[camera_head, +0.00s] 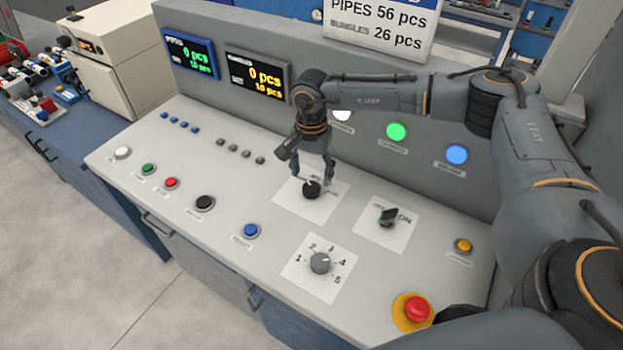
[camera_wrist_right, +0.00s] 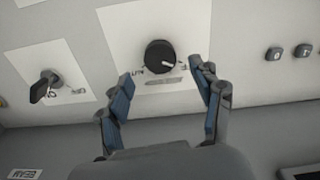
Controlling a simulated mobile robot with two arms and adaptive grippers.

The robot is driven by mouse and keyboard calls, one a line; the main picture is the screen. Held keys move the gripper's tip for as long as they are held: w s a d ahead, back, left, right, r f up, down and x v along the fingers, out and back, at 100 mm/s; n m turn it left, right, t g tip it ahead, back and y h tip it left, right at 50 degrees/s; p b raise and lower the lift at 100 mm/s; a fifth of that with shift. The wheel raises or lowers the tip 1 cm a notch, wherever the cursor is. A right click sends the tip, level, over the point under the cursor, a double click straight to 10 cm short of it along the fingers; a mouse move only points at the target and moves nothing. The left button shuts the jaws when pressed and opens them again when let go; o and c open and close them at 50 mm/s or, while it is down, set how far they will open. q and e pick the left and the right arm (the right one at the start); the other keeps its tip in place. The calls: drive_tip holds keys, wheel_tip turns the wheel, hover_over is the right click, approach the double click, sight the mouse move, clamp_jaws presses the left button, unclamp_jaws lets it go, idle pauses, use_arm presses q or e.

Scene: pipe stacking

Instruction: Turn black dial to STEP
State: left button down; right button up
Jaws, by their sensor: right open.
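The black dial (camera_head: 311,189) sits on a white square plate on the sloped console. In the right wrist view the dial (camera_wrist_right: 160,55) shows a white pointer mark at its lower right, and the small lettering around it is too blurred to read fully. My right gripper (camera_head: 314,183) is right over the dial in the head view. In the right wrist view my right gripper (camera_wrist_right: 163,80) is open, with its fingertips apart on either side of the dial's lower edge and nothing held. My left gripper is not in view.
A black ON switch (camera_head: 389,216) is right of the dial, and a grey numbered knob (camera_head: 320,263) is in front. Several push buttons line the left, including a blue one (camera_head: 250,230). A red emergency button (camera_head: 416,310) is at the front right. Two displays (camera_head: 257,76) stand behind.

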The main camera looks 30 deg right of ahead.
sight(311, 186)
wheel_tip(311, 186, down, 4)
drive_tip(key=shift+r+p, duration=0.1)
drive_tip(key=shift+p, duration=0.25)
drive_tip(key=shift+f, duration=0.45)
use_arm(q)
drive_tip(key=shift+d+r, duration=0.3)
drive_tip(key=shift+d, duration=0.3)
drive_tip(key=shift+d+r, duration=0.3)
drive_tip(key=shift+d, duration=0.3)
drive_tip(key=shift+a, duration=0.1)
use_arm(e)
drive_tip(key=c, duration=1.1)
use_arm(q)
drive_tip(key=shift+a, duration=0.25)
use_arm(e)
drive_tip(key=shift+c, duration=0.2)
